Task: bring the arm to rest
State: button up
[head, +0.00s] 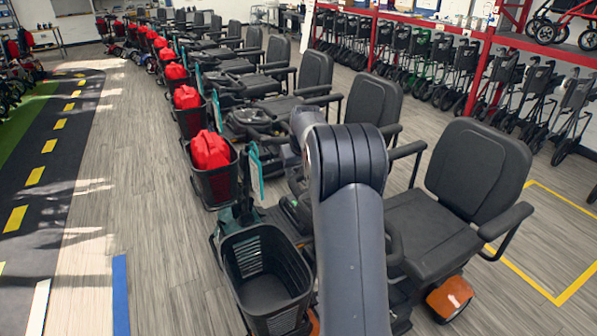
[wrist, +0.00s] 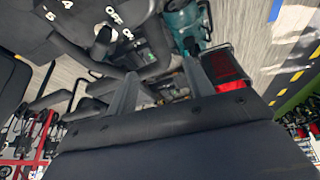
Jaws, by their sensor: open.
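My arm (head: 350,220) rises through the middle of the head view, in front of the nearest scooters. It hides my gripper there. In the wrist view my gripper (wrist: 161,88) shows two grey fingers, spread apart with nothing between them. Beyond the fingers are scooter parts, including a dark panel with white lettering (wrist: 110,25) and teal bodywork (wrist: 183,30). A red item (wrist: 222,66) shows past the right finger. I cannot tell how close the fingers are to these parts.
The nearest scooter has an empty black basket (head: 265,285) and a black seat (head: 478,170). Several scooters behind it carry red bags, such as the nearest red bag (head: 210,150). Folded walkers line a red rack (head: 432,25). Grey floor (head: 130,190) on the left is clear.

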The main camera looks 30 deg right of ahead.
aim_at(294, 188)
jog(key=p+x, duration=0.1)
jog(key=x, duration=1)
jog(key=shift+r, duration=0.1)
jog(key=shift+a, duration=0.25)
jog(key=shift+r, duration=0.1)
